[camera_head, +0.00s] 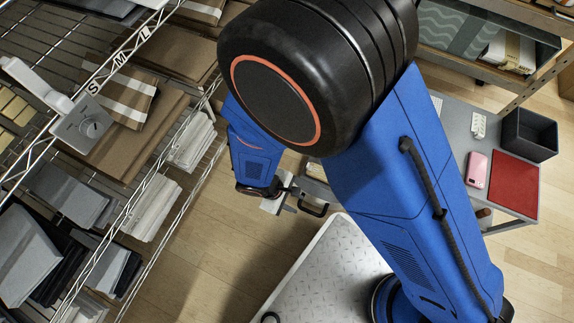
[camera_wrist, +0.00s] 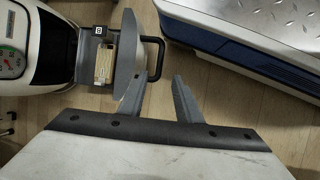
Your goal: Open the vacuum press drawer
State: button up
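In the head view, my gripper (camera_head: 284,201) is small beneath my arm, beside the black handle (camera_head: 315,210). My arm hides most of the press there.
A wire rack (camera_head: 130,170) with boxes and folded stacks fills the left of the head view. At the right, a grey table (camera_head: 455,125) holds a black bin (camera_head: 528,135), a red mat (camera_head: 515,186) and a pink item (camera_head: 477,168). Wood floor (camera_head: 215,240) is clear between.

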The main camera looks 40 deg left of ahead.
jog(key=v, duration=0.5)
jog(key=shift+s+a+r, duration=0.1)
jog(key=shift+r, duration=0.25)
